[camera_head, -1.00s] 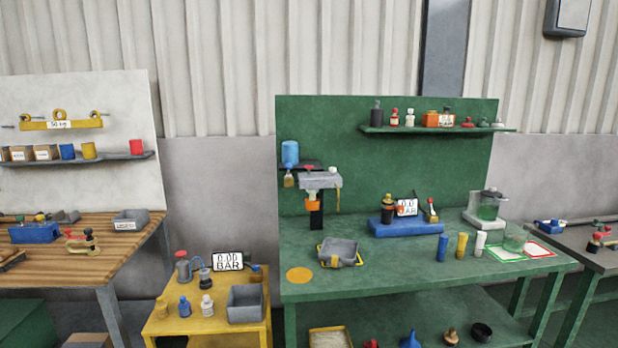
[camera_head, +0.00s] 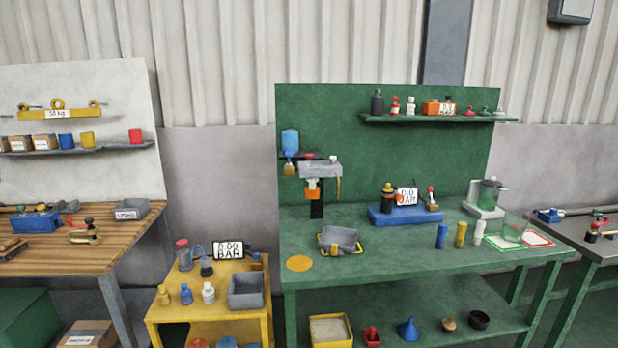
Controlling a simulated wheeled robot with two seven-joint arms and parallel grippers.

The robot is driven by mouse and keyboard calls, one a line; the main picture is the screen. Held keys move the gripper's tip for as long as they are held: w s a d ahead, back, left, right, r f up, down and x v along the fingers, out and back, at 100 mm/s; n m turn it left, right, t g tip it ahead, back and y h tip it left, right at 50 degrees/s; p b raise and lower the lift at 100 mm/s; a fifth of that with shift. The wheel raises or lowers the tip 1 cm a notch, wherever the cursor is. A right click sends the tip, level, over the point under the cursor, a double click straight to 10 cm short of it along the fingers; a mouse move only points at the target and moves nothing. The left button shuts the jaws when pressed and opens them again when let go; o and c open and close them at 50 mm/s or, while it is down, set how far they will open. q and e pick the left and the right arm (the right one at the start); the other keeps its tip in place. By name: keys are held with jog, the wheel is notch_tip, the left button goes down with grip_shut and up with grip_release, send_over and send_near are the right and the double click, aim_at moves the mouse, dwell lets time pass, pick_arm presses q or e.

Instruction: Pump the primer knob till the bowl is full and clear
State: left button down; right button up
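A grey unit (camera_head: 320,169) is mounted at the left of the green back panel, above the green bench. A small white knob (camera_head: 333,159) and a red part sit on its top. An orange part (camera_head: 312,189) hangs under it; whether this is the bowl, and its fill, I cannot tell. A blue container (camera_head: 290,140) with a yellow fitting (camera_head: 288,168) is to its left. A grey tray (camera_head: 339,238) lies on the bench below. A clear vessel with a dark lid (camera_head: 490,195) stands at the right. Neither of my grippers shows.
The green bench (camera_head: 390,260) has a clear front middle. A blue base (camera_head: 404,215) carries a display, and several small cylinders stand right of it. A yellow cart (camera_head: 205,312) with a display stands at left, beside a wooden bench (camera_head: 90,255). A lower shelf holds several items.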

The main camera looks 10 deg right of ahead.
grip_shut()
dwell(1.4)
